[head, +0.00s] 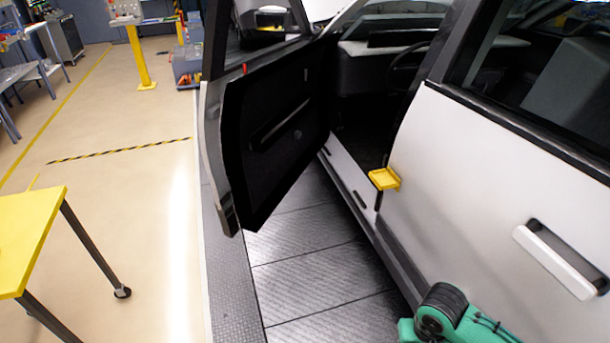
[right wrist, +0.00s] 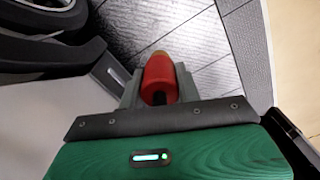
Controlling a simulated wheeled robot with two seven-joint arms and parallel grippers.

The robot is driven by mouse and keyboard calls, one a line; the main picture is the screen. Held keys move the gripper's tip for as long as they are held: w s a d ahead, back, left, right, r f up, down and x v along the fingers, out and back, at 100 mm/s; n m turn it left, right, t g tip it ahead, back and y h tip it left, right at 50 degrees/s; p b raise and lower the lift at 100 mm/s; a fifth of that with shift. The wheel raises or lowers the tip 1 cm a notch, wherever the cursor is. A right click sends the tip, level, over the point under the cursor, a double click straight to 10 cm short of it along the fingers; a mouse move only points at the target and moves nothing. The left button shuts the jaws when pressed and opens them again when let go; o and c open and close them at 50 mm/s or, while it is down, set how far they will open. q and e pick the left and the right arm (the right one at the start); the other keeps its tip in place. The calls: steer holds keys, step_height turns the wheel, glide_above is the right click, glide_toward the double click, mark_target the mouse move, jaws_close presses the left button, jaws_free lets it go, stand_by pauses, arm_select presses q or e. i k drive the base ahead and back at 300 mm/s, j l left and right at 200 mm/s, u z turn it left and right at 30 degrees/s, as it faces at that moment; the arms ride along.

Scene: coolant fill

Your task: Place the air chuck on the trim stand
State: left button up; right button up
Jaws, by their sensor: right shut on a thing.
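In the right wrist view my right gripper (right wrist: 158,84) is shut on a red, rounded piece with a dark part at its near end, which I take to be the air chuck (right wrist: 158,70). It is held between the grey fingers, above a grey plank-patterned floor. The head view shows only a green and black part of my right arm at the lower right; the gripper and chuck are out of that picture. My left gripper is in neither view. I cannot tell for certain which thing is the trim stand; a yellow post stand (head: 141,60) with small items on top stands far back left.
A silver car (head: 450,190) fills the right, its front door (head: 270,140) open. A small yellow bracket (head: 384,179) sits at the door opening. A yellow table (head: 30,225) stands at left. The floor between the table and the car is clear.

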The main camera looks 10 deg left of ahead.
mark_target(28, 211)
steer(key=j+u, duration=0.1)
steer(key=u, duration=0.3)
steer(key=i+u, duration=0.15)
steer(key=u, duration=0.25)
steer(key=i+j+u, duration=0.1)
steer(key=u, duration=0.3)
steer(key=i+u, duration=0.1)
steer(key=u, duration=0.3)
steer(key=i+u, duration=0.4)
steer(key=i+l+u, duration=0.2)
steer(key=i+u, duration=0.15)
steer(key=i+l+u, duration=0.25)
steer(key=u, duration=0.15)
steer(key=i, duration=0.1)
